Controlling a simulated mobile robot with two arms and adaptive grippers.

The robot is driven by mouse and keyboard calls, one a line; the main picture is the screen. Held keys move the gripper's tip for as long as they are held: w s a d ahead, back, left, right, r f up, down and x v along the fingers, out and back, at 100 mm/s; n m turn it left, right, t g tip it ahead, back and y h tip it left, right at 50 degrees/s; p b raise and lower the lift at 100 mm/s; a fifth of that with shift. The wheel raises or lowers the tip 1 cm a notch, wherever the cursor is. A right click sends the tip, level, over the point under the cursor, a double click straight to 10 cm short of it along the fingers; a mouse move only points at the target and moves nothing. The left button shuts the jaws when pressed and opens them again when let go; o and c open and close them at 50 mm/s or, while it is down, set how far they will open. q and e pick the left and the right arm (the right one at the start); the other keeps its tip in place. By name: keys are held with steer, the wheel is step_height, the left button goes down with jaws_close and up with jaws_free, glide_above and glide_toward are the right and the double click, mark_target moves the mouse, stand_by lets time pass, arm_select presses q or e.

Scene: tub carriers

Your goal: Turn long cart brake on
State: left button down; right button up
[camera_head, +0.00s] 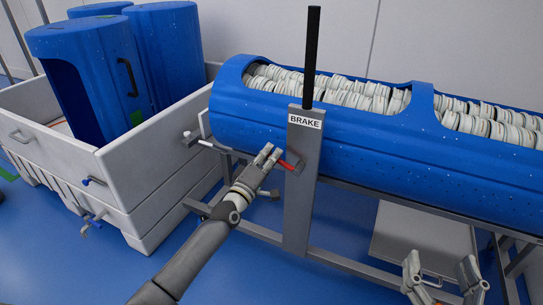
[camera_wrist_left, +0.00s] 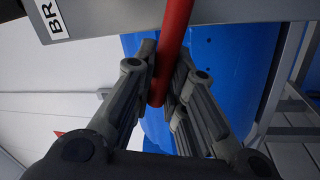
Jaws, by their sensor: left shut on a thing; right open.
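The long cart's brake post (camera_head: 301,190) is a grey upright with a BRAKE label (camera_head: 305,121) and a black bar (camera_head: 311,55) rising above it. A red brake lever (camera_head: 287,165) sticks out to the left from the post, below the label. My left gripper (camera_head: 268,156) is at the lever's free end. In the left wrist view the red lever (camera_wrist_left: 174,45) runs down between the two fingers, which are shut on it; the label (camera_wrist_left: 50,18) shows at top left. My right gripper (camera_head: 442,276) is open and empty at the bottom right.
The long cart holds a blue half-open tub (camera_head: 350,148) filled with stacked pale discs (camera_head: 370,95). A white bin (camera_head: 135,170) with blue tubs (camera_head: 85,75) stands at the left. A grey panel (camera_head: 420,243) is under the cart. Blue floor is clear in front.

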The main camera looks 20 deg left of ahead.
arm_select(q)
steer(key=shift+a+f, duration=0.1)
stand_by(0.3)
steer(key=c, duration=1.5)
jaws_free()
steer(key=shift+o, duration=0.2)
steer(key=v, duration=1.2)
